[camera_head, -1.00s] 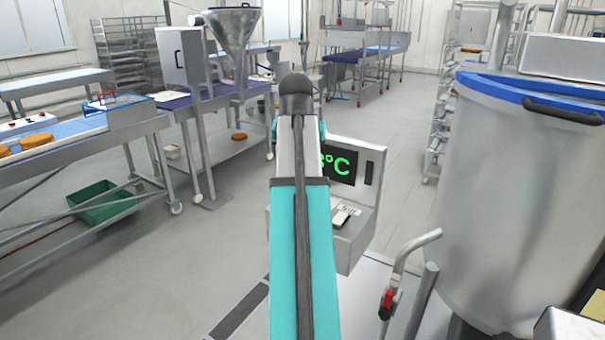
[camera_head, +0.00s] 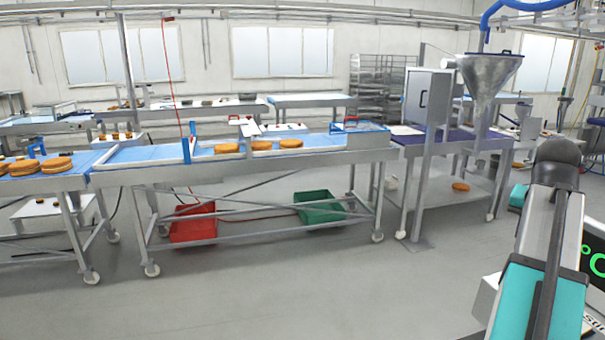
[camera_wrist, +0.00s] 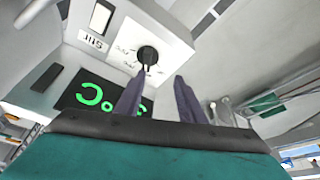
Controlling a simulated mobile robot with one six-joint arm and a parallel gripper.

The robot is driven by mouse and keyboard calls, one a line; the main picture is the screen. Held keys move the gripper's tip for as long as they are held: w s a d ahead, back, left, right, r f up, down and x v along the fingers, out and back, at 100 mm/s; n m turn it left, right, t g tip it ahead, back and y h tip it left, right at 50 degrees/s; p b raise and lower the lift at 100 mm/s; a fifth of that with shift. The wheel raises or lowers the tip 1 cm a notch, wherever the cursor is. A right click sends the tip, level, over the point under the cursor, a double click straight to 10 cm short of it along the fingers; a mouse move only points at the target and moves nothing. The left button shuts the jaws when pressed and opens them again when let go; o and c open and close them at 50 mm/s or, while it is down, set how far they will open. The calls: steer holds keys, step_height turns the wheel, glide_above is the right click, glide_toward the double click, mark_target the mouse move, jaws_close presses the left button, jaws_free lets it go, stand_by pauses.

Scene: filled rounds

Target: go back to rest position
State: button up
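In the wrist view, my gripper (camera_wrist: 158,80) has two dark fingers that stand apart with nothing between them. Beyond the fingertips is a pale control box (camera_wrist: 185,42) with a round black knob (camera_wrist: 148,55) and a dark display (camera_wrist: 88,98) with green characters, seen upside down. The fingers appear short of the knob; the exact distance cannot be told. In the head view, my teal and grey arm (camera_head: 545,275) is at the right edge and hides much of the box. Part of its green display (camera_head: 596,262) shows there. My fingers are hidden in that view.
A conveyor table (camera_head: 340,158) with orange-brown rounds runs across the middle. A red crate (camera_head: 193,224) and a green crate (camera_head: 320,207) are under it. A metal funnel machine (camera_head: 487,75) stands at the right. The grey floor (camera_head: 270,295) in front is clear.

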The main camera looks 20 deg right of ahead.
steer(key=w+a+f+n+y, duration=0.2)
steer(key=w+a+f, duration=0.3)
steer(key=w+f, duration=0.4)
steer(key=w+a+f+n+g+y, duration=0.1)
steer(key=w+a+f+n+g, duration=0.1)
steer(key=a+f, duration=1.1)
steer(key=w+a+f+n+g+y, duration=0.1)
steer(key=w+a+f+n+g, duration=0.15)
steer(key=a+f, duration=1.05)
steer(key=s+a+f+n+g, duration=0.1)
steer(key=s+a+f, duration=0.25)
steer(key=f, duration=0.35)
steer(key=s+a+f+n+g, duration=0.15)
steer(key=a+f, duration=0.25)
steer(key=f, duration=0.4)
steer(key=s+a+f, duration=0.4)
steer(key=f, duration=0.3)
steer(key=s+a+f+n, duration=0.2)
steer(key=s+a+f, duration=0.2)
steer(key=s+f, duration=0.2)
steer(key=s+a+f+n, duration=0.1)
steer(key=s+a+f, duration=0.3)
steer(key=s+f, duration=0.3)
steer(key=s, duration=0.3)
steer(key=shift+s+a+f+n+g, duration=0.15)
steer(key=shift+s+a+n+g, duration=0.05)
steer(key=shift+a+n+g, duration=0.2)
